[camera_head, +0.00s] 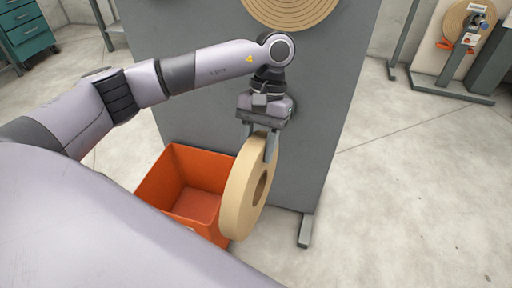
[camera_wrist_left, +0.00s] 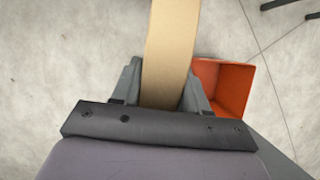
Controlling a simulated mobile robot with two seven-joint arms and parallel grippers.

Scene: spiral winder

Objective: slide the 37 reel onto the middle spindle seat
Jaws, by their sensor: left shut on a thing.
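A tan reel (camera_head: 237,199) with a round centre hole hangs upright from my left gripper (camera_head: 262,146), in front of the grey panel. The gripper is shut on the reel's top rim, one finger on each side. In the left wrist view the reel (camera_wrist_left: 171,50) runs up between the two fingers (camera_wrist_left: 163,85). I cannot read a number on the reel. No middle spindle seat can be made out; a large tan spiral disc (camera_head: 290,8) on the grey panel (camera_head: 215,100) is cut off by the top edge. My right gripper is not in view.
An orange bin (camera_head: 165,185) stands on the floor just left of and behind the reel; it also shows in the left wrist view (camera_wrist_left: 235,85). A second spiral board (camera_head: 465,25) is at the back right. The concrete floor (camera_head: 400,200) on the right is clear.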

